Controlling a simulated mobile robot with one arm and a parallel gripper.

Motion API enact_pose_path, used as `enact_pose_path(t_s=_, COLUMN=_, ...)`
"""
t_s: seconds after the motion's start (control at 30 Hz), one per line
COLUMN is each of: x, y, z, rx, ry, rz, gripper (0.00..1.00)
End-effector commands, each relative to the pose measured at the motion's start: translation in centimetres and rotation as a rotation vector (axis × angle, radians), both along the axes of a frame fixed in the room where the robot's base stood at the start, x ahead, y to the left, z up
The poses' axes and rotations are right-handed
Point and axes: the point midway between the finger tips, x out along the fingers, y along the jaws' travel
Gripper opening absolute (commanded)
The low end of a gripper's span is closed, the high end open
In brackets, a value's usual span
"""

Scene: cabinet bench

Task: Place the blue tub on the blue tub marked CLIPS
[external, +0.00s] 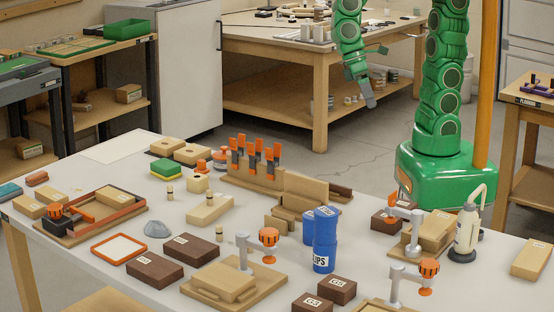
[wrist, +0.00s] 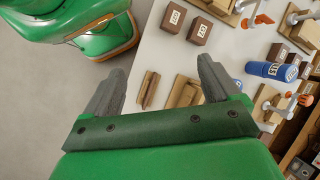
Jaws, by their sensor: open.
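A blue tub (external: 326,221) stands upright on top of the blue tub marked CLIPS (external: 323,258) on the bench; the two look lined up as one column. Another blue tub (external: 308,228) stands just behind and left of them, partly hidden. The blue column (wrist: 268,70) also shows at the right of the wrist view, with a label too small to read surely. My gripper (external: 367,98) is open and empty, raised well away from the tubs, beyond the bench's far side. Its spread fingers show in the wrist view (wrist: 160,72).
Dark label-marked blocks (external: 338,289) lie close in front of the tubs. A wooden clamp fixture (external: 236,284) is at left, a wooden stand (external: 300,197) behind, and a white bottle (external: 467,232) at right. The bench is crowded; pale clear patches lie toward the left.

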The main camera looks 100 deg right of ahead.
Motion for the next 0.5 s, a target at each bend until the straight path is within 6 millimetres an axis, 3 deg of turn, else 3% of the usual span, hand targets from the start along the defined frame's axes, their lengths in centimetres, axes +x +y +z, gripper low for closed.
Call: enact_pose_path(t_s=0.5, x=-8.2, y=-10.3, z=0.6, rx=-0.217, ry=-0.152, rz=0.170, gripper=0.90)
